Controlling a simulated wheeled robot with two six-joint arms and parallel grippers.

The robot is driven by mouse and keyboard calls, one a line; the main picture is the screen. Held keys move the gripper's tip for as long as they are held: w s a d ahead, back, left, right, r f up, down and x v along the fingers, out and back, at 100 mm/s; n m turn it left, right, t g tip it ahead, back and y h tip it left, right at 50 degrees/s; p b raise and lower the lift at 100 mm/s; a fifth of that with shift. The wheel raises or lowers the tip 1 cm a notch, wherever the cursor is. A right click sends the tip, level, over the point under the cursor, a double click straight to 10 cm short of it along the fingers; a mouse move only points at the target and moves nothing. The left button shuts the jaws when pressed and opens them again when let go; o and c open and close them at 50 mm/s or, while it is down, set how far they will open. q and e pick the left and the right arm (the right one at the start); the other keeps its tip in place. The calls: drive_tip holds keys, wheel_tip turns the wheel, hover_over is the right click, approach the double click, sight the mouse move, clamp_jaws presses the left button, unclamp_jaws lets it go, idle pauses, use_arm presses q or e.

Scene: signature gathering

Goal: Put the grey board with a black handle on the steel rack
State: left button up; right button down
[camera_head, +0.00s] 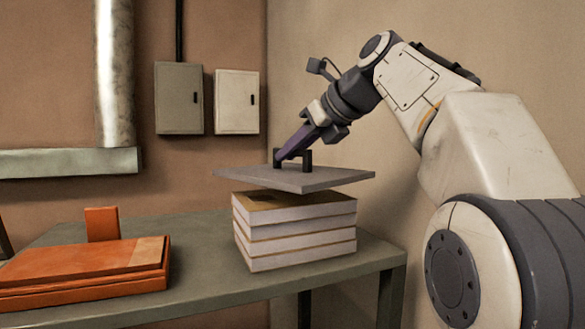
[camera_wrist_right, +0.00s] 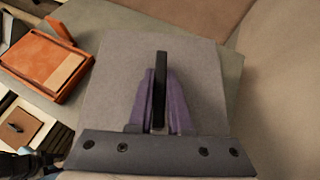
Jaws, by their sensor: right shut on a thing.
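The grey board (camera_head: 330,180) with its black handle (camera_head: 307,158) is held roughly level, just above a stack of pale books or boxes (camera_head: 296,232) on the table. My right gripper (camera_head: 281,157) comes down from the upper right and is shut on the black handle. In the right wrist view the purple fingers (camera_wrist_right: 160,100) close on both sides of the handle (camera_wrist_right: 161,75), and the board (camera_wrist_right: 110,85) fills the middle. I cannot make out a steel rack for certain.
The greenish table (camera_head: 200,285) carries an orange case (camera_head: 85,272) with an upright orange block (camera_head: 102,224) at left. Two wall boxes (camera_head: 180,98) and a pipe (camera_head: 115,75) are behind. Table room is clear between the case and the stack.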

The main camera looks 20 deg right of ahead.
sight(289, 170)
drive_tip(key=shift+f, duration=1.6)
drive_tip(key=shift+f, duration=0.2)
drive_tip(key=c, duration=0.8)
unclamp_jaws()
drive_tip(key=shift+c, duration=0.2)
drive_tip(key=shift+r, duration=0.1)
